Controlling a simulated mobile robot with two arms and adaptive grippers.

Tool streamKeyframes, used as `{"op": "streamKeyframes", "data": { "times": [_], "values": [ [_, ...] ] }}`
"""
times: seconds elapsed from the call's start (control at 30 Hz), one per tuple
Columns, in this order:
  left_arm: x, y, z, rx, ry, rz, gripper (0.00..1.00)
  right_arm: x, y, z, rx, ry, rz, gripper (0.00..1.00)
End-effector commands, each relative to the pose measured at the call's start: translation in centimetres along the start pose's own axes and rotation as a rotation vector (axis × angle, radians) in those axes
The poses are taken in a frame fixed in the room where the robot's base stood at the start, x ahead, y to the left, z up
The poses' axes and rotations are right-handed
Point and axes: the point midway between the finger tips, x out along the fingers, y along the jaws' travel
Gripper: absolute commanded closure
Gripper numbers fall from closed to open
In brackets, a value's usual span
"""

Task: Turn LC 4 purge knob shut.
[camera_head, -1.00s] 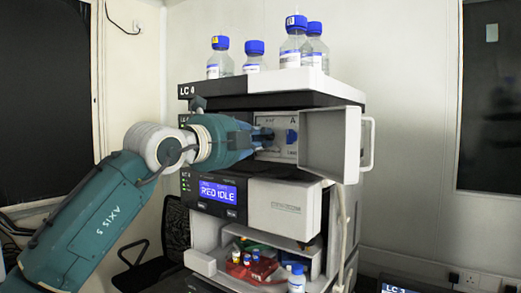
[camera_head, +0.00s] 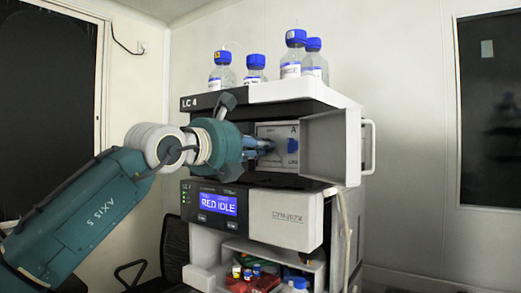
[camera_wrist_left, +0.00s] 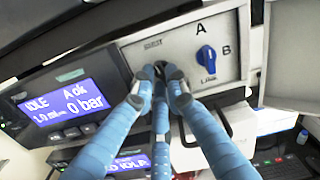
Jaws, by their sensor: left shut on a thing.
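The LC 4 column stack (camera_head: 290,220) stands in the middle of the head view, its upper door swung open to the right. My left gripper (camera_head: 270,147) reaches into that open bay from the left. In the left wrist view my blue fingers (camera_wrist_left: 158,74) come together on a small dark purge knob at the lower left of the light panel (camera_wrist_left: 180,52). The fingers hide most of this knob, so its angle cannot be read. A blue selector knob (camera_wrist_left: 206,57) with A and B marks sits right of the fingers, apart from them. My right gripper is not in view.
The open door (camera_head: 332,148) stands close to the right of my gripper. Blue-capped bottles (camera_head: 295,55) stand on top of the stack. A display below (camera_head: 218,205) reads "RED IDLE"; another in the wrist view (camera_wrist_left: 65,103) reads "0 bar". An open shelf with vials (camera_head: 255,275) lies lower.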

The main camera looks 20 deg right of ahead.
Motion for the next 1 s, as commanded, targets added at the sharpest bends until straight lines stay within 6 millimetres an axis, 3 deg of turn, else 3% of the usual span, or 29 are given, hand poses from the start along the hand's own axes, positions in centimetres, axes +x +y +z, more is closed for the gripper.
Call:
{"op": "streamKeyframes", "data": {
  "times": [0.4,0.97,1.0],
  "values": [
    [0.04,0.1,-0.13,0.2,0.005,0.002,1.0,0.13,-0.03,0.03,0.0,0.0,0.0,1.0],
    [0.06,0.09,-0.15,0.233,0.005,0.002,1.0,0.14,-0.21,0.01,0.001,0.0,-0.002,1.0],
    [0.06,0.08,-0.14,0.232,0.005,0.002,0.83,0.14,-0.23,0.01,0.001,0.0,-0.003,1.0]
  ]
}}
